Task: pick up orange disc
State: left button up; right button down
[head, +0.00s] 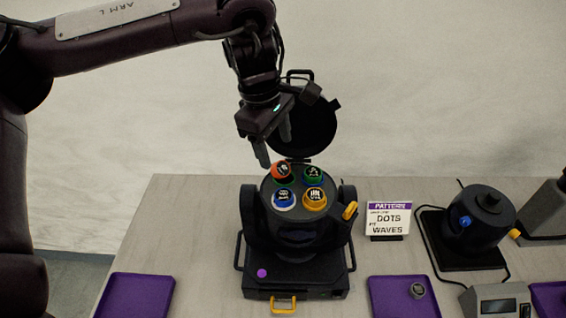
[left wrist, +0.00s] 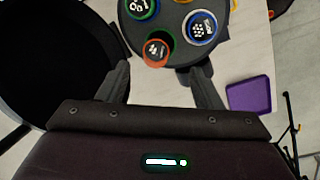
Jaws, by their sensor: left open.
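The orange disc (head: 282,170) sits at the back left of the round top of a black par can (head: 297,238). It has a dark face with a light pattern. In the left wrist view the orange disc (left wrist: 157,50) lies just beyond my fingertips, near the middle of the gap. Green (head: 313,174), blue (head: 284,198) and yellow (head: 315,198) discs sit beside it on the same top. My left gripper (head: 275,152) is open and empty, above and slightly behind the orange disc. It also shows in the left wrist view (left wrist: 161,75). My right gripper is not in view.
The can's round black lid (head: 306,128) stands open behind it, close to my left gripper. A sign (head: 388,218) reads DOTS and WAVES. Purple trays (head: 135,296) and (head: 388,304) lie on the table, the latter holding a grey disc. Another black lamp (head: 480,222) stands at right.

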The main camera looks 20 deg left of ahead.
aim_at(279, 165)
pick_arm(q)
jog(key=shift+f, duration=0.5)
jog(key=f+p, duration=0.1)
jog(key=f, duration=0.1)
jog(key=w+f+p, duration=0.1)
jog(key=f, duration=0.1)
jog(key=shift+w+d+f, duration=0.1)
jog(key=shift+w+d, duration=0.05)
jog(key=shift+f, duration=0.3)
jog(key=shift+c, duration=1.6)
jog(key=c, duration=0.8)
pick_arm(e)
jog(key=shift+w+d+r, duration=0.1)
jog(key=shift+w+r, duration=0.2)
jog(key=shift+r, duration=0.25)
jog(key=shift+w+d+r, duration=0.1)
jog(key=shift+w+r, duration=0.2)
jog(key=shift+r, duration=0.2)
